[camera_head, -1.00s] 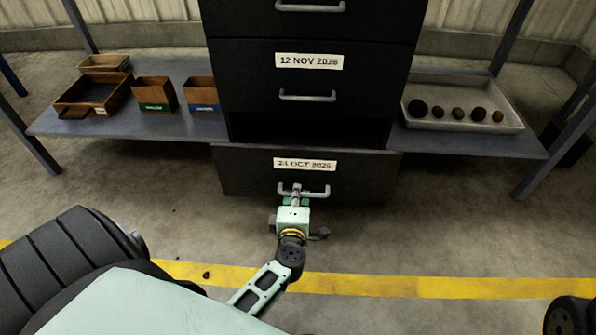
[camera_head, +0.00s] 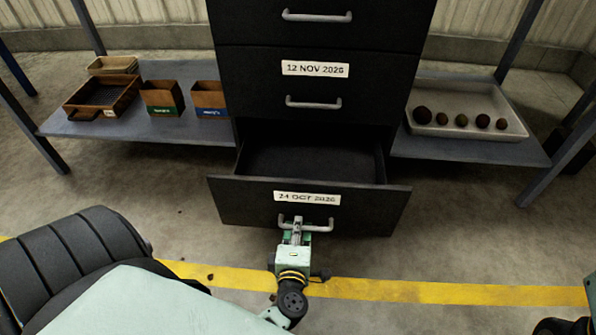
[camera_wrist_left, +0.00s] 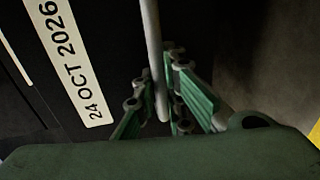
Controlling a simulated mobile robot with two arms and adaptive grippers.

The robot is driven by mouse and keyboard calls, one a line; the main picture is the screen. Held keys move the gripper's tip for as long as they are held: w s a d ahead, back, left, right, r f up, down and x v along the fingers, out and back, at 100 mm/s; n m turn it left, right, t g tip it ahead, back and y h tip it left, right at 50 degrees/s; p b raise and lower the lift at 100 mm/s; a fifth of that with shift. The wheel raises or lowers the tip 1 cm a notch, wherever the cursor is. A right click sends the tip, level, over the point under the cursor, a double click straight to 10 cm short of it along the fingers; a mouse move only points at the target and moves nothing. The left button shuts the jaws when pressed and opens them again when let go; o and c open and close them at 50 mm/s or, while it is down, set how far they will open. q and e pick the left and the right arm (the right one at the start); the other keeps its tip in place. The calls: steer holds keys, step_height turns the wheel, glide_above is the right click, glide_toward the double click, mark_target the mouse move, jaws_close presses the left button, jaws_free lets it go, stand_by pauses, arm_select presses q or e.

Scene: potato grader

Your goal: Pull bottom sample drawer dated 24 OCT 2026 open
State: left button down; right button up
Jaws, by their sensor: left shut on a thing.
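The bottom drawer (camera_head: 262,204) is black, with a white label (camera_head: 307,198) reading 24 OCT 2026. It stands partly out of the cabinet, and the part of its inside that shows looks empty. My left gripper (camera_head: 297,228) is shut on the drawer's grey bar handle (camera_head: 322,228), near the middle of the drawer front. In the left wrist view the green fingers (camera_wrist_left: 165,100) sit around the handle bar (camera_wrist_left: 153,45), beside the date label (camera_wrist_left: 68,60). My right gripper is not seen.
Above is a closed drawer labelled 12 NOV 2026 (camera_head: 265,100). A shelf at left (camera_head: 150,128) holds a brown tray (camera_head: 92,112) and small boxes (camera_head: 163,97). A pale tray (camera_head: 440,131) with several potatoes sits at right. Open floor with a yellow line (camera_head: 420,291) lies in front.

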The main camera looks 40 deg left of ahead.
arm_select(q)
steer(key=c, duration=2.1)
jaws_free()
steer(key=shift+w, duration=0.1)
